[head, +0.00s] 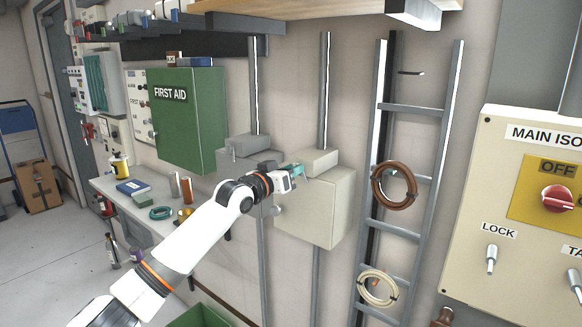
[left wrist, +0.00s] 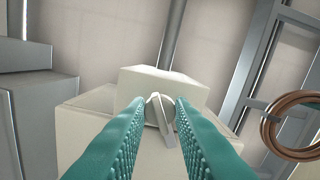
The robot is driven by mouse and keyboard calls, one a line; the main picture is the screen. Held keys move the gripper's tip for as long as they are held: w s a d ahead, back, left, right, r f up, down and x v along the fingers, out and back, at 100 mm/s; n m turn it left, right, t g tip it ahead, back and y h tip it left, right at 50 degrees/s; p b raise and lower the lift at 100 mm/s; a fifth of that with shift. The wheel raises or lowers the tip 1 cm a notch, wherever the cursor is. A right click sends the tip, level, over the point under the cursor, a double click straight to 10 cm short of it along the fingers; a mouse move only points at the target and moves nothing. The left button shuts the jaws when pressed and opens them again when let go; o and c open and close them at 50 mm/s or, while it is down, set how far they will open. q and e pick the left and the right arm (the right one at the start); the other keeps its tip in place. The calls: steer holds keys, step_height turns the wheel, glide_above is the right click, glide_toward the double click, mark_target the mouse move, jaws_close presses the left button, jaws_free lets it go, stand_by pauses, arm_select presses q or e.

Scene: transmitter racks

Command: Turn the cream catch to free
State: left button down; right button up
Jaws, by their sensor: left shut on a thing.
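A cream box (head: 318,212) with a smaller cream housing on its top hangs on a wall post; both also show in the left wrist view, the housing (left wrist: 185,84) in the middle. The cream catch (left wrist: 166,122), a small knob with a slim lever, sits in front of the housing. Its lever slants slightly down to the right. My left gripper (head: 297,171) reaches the housing from the left. Its teal ribbed fingers are shut on the catch, one on each side (left wrist: 158,112). In the head view the fingers hide the catch. My right gripper is not in view.
A grey box (head: 237,160) hangs close to the left of the cream box. A ladder rack (head: 400,163) with a brown cable coil (head: 394,186) stands to the right. A wooden shelf (head: 330,14) overhangs above, and a workbench (head: 112,190) lies left.

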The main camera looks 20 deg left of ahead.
arm_select(q)
steer(key=shift+n+p, duration=3.3)
steer(key=shift+n, duration=2.9)
steer(key=c, duration=1.3)
jaws_free()
